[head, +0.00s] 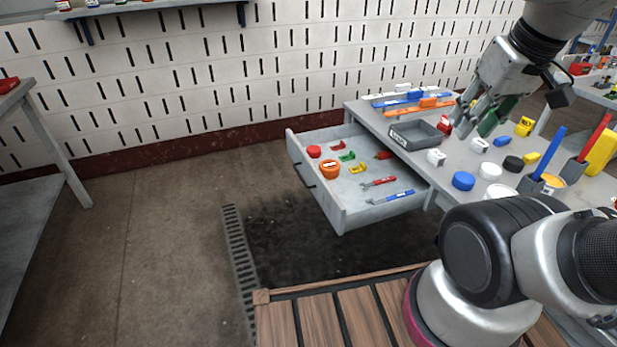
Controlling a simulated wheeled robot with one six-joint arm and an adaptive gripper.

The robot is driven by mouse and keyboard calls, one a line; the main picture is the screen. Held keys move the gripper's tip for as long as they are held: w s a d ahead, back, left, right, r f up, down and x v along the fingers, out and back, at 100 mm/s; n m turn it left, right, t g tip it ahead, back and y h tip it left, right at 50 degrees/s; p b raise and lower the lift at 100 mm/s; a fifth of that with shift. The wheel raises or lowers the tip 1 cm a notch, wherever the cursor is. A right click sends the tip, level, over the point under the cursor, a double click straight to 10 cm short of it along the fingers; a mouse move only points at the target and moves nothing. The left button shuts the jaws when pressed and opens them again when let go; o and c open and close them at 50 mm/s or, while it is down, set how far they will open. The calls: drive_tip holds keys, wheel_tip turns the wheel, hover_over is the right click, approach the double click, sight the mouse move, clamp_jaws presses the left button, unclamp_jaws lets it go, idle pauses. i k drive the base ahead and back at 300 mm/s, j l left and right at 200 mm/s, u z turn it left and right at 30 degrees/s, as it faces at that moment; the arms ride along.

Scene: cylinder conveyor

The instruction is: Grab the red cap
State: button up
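A round red cap (314,151) lies in the open drawer (357,222), near its back left corner. Just in front of it is an orange round piece (329,169) with a white mark. My gripper (467,122) hangs over the table, up and to the right of the drawer, well apart from the red cap. Its fingers point down, and I cannot tell how far apart they are. A green object (497,116) shows right by the fingers, and I cannot tell whether they touch it.
The drawer also holds small green, yellow and red pieces and tools with red and blue handles (392,197). The table (452,170) carries a grey tray (420,136), a blue cap (463,181) and other parts. The floor (170,230) left of the drawer is clear.

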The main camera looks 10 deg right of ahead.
sight(314, 152)
drive_tip(key=j+z, duration=0.15)
drive_tip(key=j, duration=0.95)
drive_tip(key=i+j+z, duration=0.15)
drive_tip(key=j, duration=0.5)
drive_tip(key=i+j+z, duration=0.2)
drive_tip(key=j, duration=0.45)
drive_tip(key=i+j+z, duration=0.35)
drive_tip(key=i+j, duration=0.55)
drive_tip(key=i, duration=0.15)
